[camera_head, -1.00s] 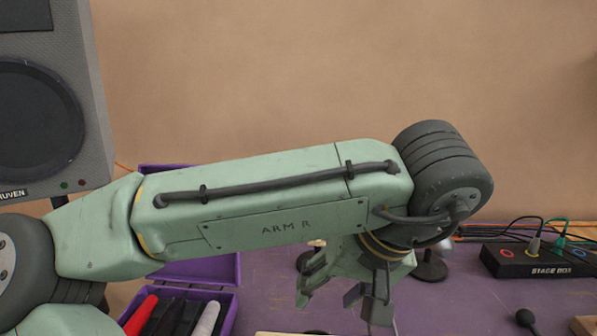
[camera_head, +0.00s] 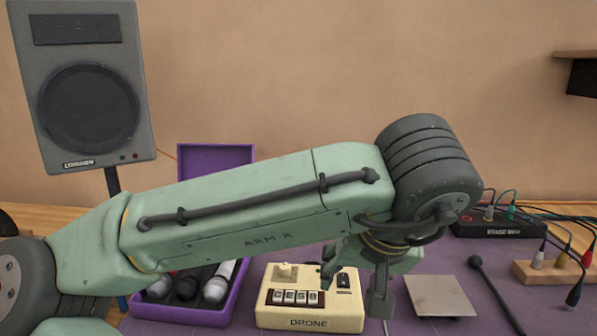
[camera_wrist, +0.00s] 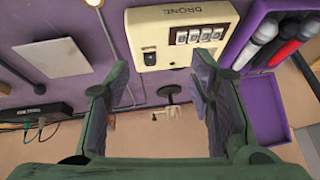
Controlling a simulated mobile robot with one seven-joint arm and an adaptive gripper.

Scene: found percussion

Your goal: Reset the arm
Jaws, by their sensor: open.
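My arm, marked ARM R, reaches across the head view from lower left to right, bent down at the wrist. My gripper (camera_head: 354,291) hangs from its end above the purple table (camera_head: 420,262), with its fingers apart and nothing between them. In the head view it overlaps the right side of the cream DRONE box (camera_head: 310,323). In the wrist view my gripper (camera_wrist: 160,75) shows two spread fingers, and the DRONE box (camera_wrist: 182,15) lies beyond them. I cannot tell the exact height of the fingertips over the table.
A purple case (camera_head: 240,275) holding microphones stands left of the DRONE box, partly behind my arm. A grey square plate (camera_head: 440,296) lies to the right. A thin black microphone (camera_head: 495,290), a STAGE BOX (camera_head: 490,230) and cables fill the right. A speaker (camera_head: 90,85) stands at left.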

